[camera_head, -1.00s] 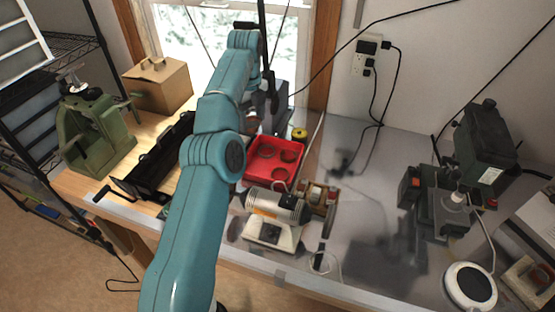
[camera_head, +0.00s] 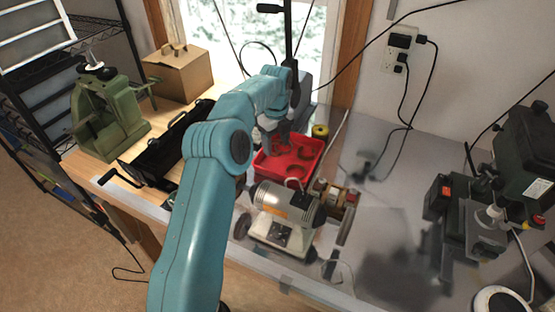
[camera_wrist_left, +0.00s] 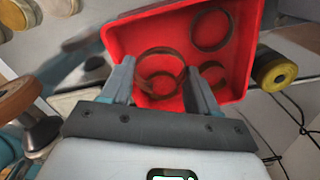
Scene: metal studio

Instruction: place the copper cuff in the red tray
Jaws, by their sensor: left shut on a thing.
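The red tray (camera_head: 279,178) stands on the bench below the window, and it fills the upper part of the left wrist view (camera_wrist_left: 122,38). My left gripper (camera_head: 284,146) reaches down over the tray. In the left wrist view its two fingers (camera_wrist_left: 158,68) are closed on a thin copper cuff (camera_wrist_left: 160,51), which appears over the tray's inside. I cannot tell whether the held cuff touches the tray floor. Other dark copper rings lie in the tray, one near its far corner (camera_wrist_left: 211,30) and others partly hidden behind the fingers. My right gripper is not in view.
A grey bench grinder (camera_head: 286,205) stands close in front of the tray. A yellow roll (camera_head: 320,131) sits just behind it. A long black metal tool (camera_head: 165,150) lies to the left, with a green machine (camera_head: 108,120) beyond.

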